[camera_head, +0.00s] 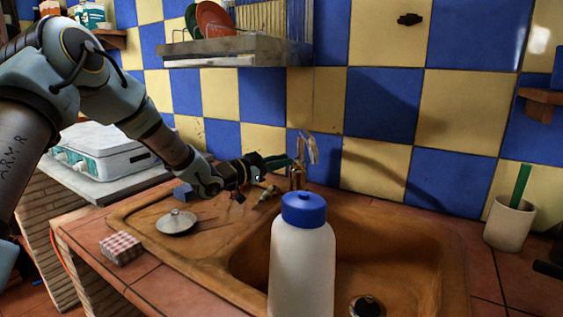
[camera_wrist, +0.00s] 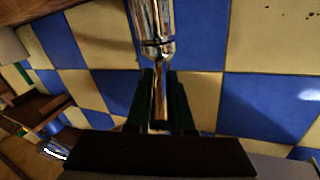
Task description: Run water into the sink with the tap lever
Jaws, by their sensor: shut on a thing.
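The metal tap (camera_head: 298,178) stands at the back edge of the brown sink (camera_head: 400,240), in front of the tiled wall. My gripper (camera_head: 289,161) reaches in from the left, its dark green fingers at the upper part of the tap. In the wrist view, the shiny tap body (camera_wrist: 152,25) comes down from the top, and its slim lever (camera_wrist: 160,97) lies between the two fingers of my gripper (camera_wrist: 161,75), which is shut on it. I see no clear stream of water. The white bottle hides part of the basin.
A white bottle with a blue cap (camera_head: 303,255) stands in front of the basin. A metal lid (camera_head: 177,222) lies on the drainboard, and a checkered box (camera_head: 121,248) sits on the counter. A dish rack shelf (camera_head: 235,50) hangs above; a cup (camera_head: 510,224) stands at right.

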